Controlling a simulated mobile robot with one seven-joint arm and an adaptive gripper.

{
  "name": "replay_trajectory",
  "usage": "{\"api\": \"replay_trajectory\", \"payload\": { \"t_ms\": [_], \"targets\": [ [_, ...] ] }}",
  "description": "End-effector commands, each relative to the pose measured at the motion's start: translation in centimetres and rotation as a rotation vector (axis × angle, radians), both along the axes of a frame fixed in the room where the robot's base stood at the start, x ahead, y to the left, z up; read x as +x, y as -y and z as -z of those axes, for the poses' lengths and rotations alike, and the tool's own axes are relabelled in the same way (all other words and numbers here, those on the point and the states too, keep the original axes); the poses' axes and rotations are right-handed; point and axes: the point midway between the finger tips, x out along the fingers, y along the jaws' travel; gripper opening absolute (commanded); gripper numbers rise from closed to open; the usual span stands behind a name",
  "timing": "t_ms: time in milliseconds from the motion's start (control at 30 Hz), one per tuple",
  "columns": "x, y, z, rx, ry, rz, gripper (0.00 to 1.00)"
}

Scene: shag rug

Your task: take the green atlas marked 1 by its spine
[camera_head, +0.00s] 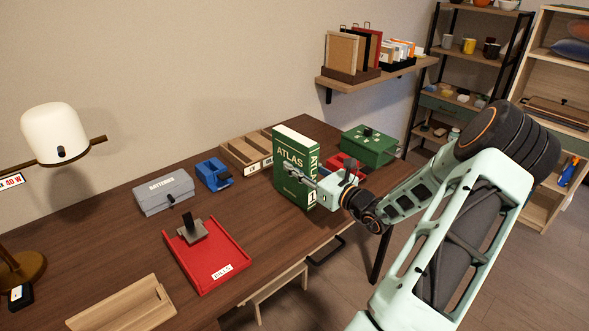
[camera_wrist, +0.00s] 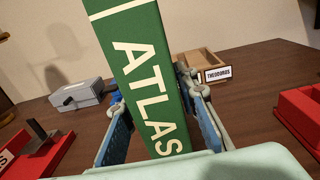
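The green atlas (camera_head: 291,177), with white lettering and pale page edges, stands upright on the wooden desk. Its spine (camera_head: 313,178), with a white label marked 1 low on it, faces my gripper. My gripper (camera_head: 304,177) is at the spine, and one finger shows along the cover. In the wrist view the spine (camera_wrist: 148,75) fills the middle, between the two blue-padded fingers of my gripper (camera_wrist: 150,100), one at each side. The fingertips are close beside or partly behind the book's edges. I cannot tell whether both pads touch it.
A green box (camera_head: 370,147) and a red item (camera_head: 345,163) stand close behind and right of the atlas. A wooden tray (camera_head: 248,152), a blue device (camera_head: 213,175), a grey case (camera_head: 163,192) and a red tray (camera_head: 207,262) lie leftward. The desk before the atlas is clear.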

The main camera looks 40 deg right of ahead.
Motion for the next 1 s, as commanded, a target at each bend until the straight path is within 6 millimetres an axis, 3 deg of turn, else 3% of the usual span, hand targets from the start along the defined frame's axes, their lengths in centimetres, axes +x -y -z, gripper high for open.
{"api": "replay_trajectory", "payload": {
  "t_ms": [167, 667, 867, 1000],
  "targets": [
    [0.0, 0.0, 0.0, 0.0, 0.0, 0.0, 0.0],
    [0.0, 0.0, -0.4, -0.002, 0.004, -0.001, 0.0],
    [0.0, -0.1, -2.2, -0.005, 0.005, -0.002, 0.0],
    [-0.2, -1.0, -4.7, -0.004, 0.004, -0.003, 0.0]
  ]
}}
